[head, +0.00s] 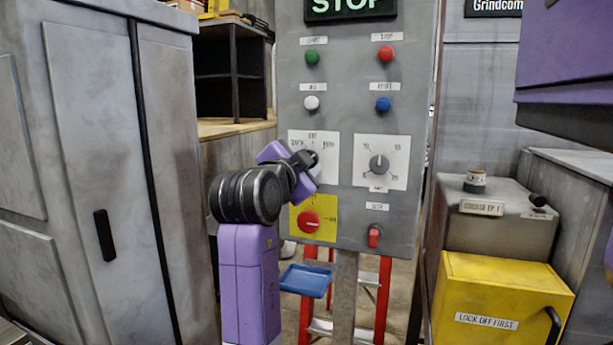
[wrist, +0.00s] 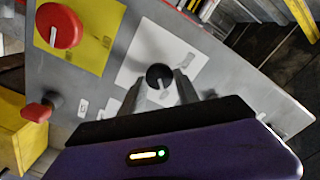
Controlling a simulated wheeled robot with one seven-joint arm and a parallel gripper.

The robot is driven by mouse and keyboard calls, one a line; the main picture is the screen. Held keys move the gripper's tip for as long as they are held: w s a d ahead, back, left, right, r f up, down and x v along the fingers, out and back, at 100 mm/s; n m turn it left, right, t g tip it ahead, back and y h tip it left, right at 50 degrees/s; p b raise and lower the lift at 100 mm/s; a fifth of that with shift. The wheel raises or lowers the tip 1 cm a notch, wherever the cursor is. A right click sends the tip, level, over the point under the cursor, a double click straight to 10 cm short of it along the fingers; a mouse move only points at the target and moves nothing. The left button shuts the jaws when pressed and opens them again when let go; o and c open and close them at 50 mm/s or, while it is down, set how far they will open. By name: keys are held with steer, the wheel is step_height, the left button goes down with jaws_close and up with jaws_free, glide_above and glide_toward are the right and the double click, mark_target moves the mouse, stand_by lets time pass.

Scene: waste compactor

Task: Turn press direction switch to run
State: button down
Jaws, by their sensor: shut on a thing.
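The press direction switch is a black knob (wrist: 160,76) with a pale pointer line, on a white plate (wrist: 185,62) in the wrist view. In the head view its plate (head: 329,143) is the left one of two on the grey panel, with small labels around the knob; I cannot read them surely. My gripper (head: 310,161) is at this plate and covers most of the knob and the plate's lower left. In the wrist view the two fingers of my gripper (wrist: 161,88) stand on either side of the knob, shut on it.
To the right is a second dial (head: 379,164). Below are a red rotary knob (head: 309,221) on a yellow plate and a red switch (head: 374,237). Several push buttons sit above. A grey cabinet (head: 95,160) stands left and a yellow box (head: 500,300) right.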

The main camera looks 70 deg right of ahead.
steer(key=shift+m+b, duration=0.3)
steer(key=shift+m, duration=0.1)
steer(key=c, duration=0.9)
jaws_free()
steer(key=shift+s+a+b, duration=0.2)
steer(key=shift+a+b, duration=0.05)
steer(key=shift+a, duration=1.7)
steer(key=shift+s+a+b, duration=0.2)
steer(key=shift+a, duration=1.75)
